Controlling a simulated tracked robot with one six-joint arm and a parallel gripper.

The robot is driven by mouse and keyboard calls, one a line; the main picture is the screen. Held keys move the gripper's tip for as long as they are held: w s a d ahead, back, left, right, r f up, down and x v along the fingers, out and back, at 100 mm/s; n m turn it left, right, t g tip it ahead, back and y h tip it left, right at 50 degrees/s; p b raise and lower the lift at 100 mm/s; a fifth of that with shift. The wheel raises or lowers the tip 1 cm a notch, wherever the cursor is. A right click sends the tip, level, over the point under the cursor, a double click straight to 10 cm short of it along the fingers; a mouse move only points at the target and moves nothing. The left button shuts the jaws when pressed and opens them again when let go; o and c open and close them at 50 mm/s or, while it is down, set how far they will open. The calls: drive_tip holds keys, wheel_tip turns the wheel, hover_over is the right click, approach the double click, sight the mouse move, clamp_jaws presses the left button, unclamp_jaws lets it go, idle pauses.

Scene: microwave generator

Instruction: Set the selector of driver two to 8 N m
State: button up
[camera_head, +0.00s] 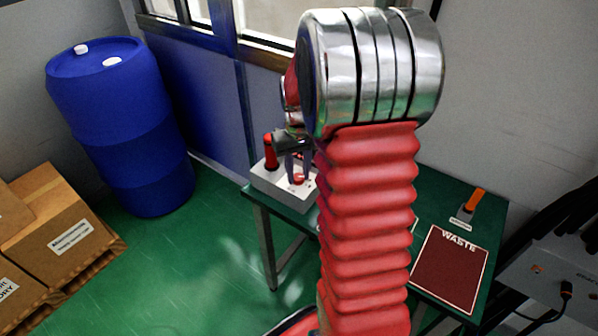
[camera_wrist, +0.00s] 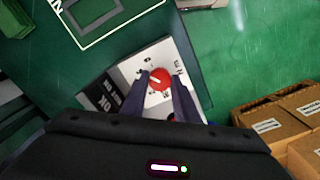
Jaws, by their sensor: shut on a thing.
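A red selector knob (camera_wrist: 160,79) with a white pointer mark sits on a white panel box (camera_wrist: 146,62) in the wrist view. Printed marks ring it, too small to read for certain. My gripper (camera_wrist: 160,84) has its two dark fingers on either side of the knob, shut on it. In the head view my gripper (camera_head: 297,174) reaches down to the white box (camera_head: 268,184) on the green table, and my red arm hides much of the box. A red upright part (camera_head: 270,152) stands at the box's left end.
A dark red WASTE mat (camera_head: 450,270) lies on the green table (camera_head: 480,222). An orange-handled tool (camera_head: 473,203) stands behind it. A blue barrel (camera_head: 125,130) and cardboard boxes (camera_head: 45,225) stand on the floor to the left.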

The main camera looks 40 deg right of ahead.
sight(298, 177)
drive_tip(key=m, duration=0.4)
drive_tip(key=shift+w+r+m, duration=0.15)
drive_tip(key=shift+w+m, duration=0.05)
drive_tip(key=shift+m, duration=0.2)
drive_tip(key=o, duration=1.1)
drive_tip(key=shift+s, duration=0.1)
drive_tip(key=shift+c, duration=0.2)
wheel_tip(298, 177, up, 14)
drive_tip(key=shift+f, duration=0.2)
